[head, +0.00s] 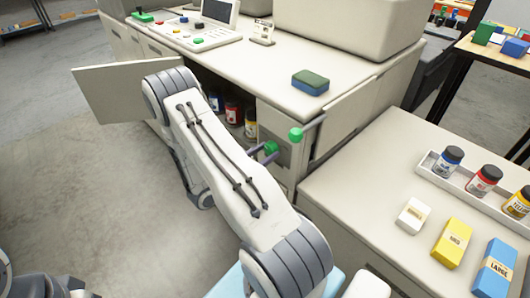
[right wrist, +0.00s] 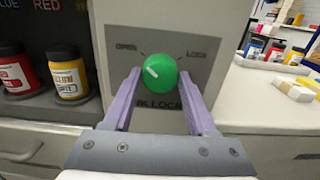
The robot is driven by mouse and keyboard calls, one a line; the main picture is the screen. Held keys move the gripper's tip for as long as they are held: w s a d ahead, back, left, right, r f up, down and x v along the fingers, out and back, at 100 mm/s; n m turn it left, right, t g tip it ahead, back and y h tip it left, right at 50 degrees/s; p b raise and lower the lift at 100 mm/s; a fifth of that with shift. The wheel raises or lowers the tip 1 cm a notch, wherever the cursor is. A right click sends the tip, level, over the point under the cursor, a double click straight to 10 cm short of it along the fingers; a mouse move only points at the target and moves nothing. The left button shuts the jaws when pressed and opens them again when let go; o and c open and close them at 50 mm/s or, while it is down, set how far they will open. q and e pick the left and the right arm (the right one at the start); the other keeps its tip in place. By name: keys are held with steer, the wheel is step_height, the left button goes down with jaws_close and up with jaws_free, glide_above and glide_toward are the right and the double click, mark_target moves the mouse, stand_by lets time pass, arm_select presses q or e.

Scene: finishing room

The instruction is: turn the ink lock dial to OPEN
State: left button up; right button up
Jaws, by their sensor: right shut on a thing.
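The ink lock dial is a round green knob (right wrist: 159,73) on a grey plate, with OPEN printed at upper left and LOCK at upper right. Its white mark points to the upper left, toward OPEN. My right gripper (right wrist: 160,90) is shut on the dial, one purple finger on each side. In the head view the green dial (head: 271,147) shows just past my right arm, with the purple fingers (head: 265,154) beside it; the arm hides the rest of the gripper. My left gripper is not in view.
Ink jars (head: 232,110) stand in the open cabinet left of the dial. A green knob on a grey bar (head: 296,134) sticks out nearby. A counter (head: 340,190) at right holds a jar tray (head: 425,165) and several blocks. A cabinet door (head: 110,90) stands open at left.

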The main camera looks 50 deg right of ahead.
steer(key=o, duration=1.4)
steer(key=shift+c, duration=0.2)
steer(key=shift+a, duration=0.1)
steer(key=w+a+b, duration=0.1)
steer(key=a, duration=0.9)
steer(key=shift+b, duration=0.4)
steer(key=shift+w+a, duration=0.1)
steer(key=shift+a, duration=0.05)
